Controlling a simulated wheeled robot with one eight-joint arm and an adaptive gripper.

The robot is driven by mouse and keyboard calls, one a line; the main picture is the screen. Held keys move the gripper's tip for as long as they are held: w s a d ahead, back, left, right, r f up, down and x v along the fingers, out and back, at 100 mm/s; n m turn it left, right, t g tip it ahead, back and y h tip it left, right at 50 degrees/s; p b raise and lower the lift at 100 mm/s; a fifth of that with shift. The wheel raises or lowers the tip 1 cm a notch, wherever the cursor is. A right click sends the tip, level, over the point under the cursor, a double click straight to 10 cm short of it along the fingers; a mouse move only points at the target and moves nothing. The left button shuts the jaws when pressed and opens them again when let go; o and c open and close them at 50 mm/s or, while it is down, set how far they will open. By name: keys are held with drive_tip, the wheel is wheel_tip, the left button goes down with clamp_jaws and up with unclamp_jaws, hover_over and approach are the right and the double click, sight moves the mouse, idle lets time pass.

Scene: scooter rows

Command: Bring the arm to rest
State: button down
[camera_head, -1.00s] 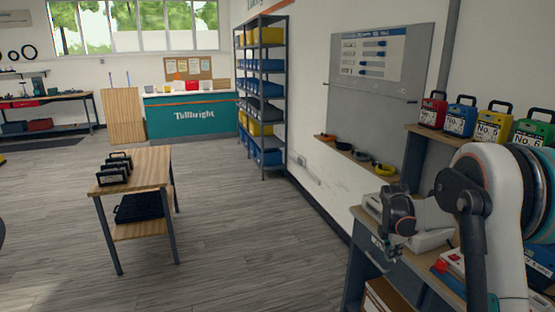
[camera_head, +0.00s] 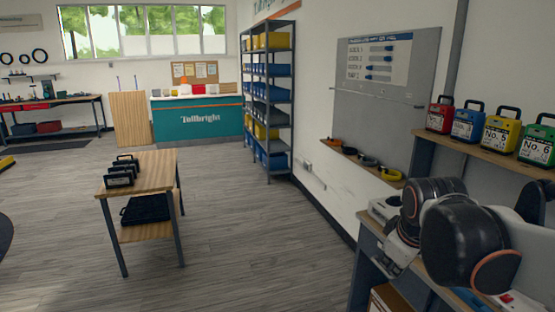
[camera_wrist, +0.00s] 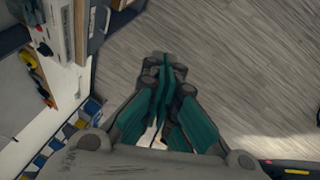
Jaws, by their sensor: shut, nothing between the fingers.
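My gripper (camera_wrist: 165,72) shows in the wrist view with its teal-padded fingers together. Nothing is between them, and grey wood-plank floor lies beyond the tips. In the head view my arm is folded at the lower right, in front of the workbench (camera_head: 368,262). Its large dark joints hide part of the bench top. I cannot make out the fingers in the head view.
A shelf on the right holds red (camera_head: 440,116), blue (camera_head: 468,122), yellow (camera_head: 500,136) and green (camera_head: 537,145) numbered cases. A wooden table (camera_head: 150,178) with black-handled items stands left. A bin rack (camera_head: 270,95) stands behind. The floor between is clear.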

drive_tip(key=s+a+f+m, duration=0.1)
drive_tip(key=s+m, duration=0.1)
drive_tip(key=s, duration=0.2)
drive_tip(key=s+a+f+m+t, duration=0.1)
drive_tip(key=s+a+m, duration=0.1)
drive_tip(key=s, duration=0.3)
drive_tip(key=s+a+m+t+y, duration=0.1)
drive_tip(key=s+a+m, duration=0.1)
drive_tip(key=s, duration=0.3)
drive_tip(key=shift+f+m, duration=0.4)
drive_tip(key=shift+w, duration=0.1)
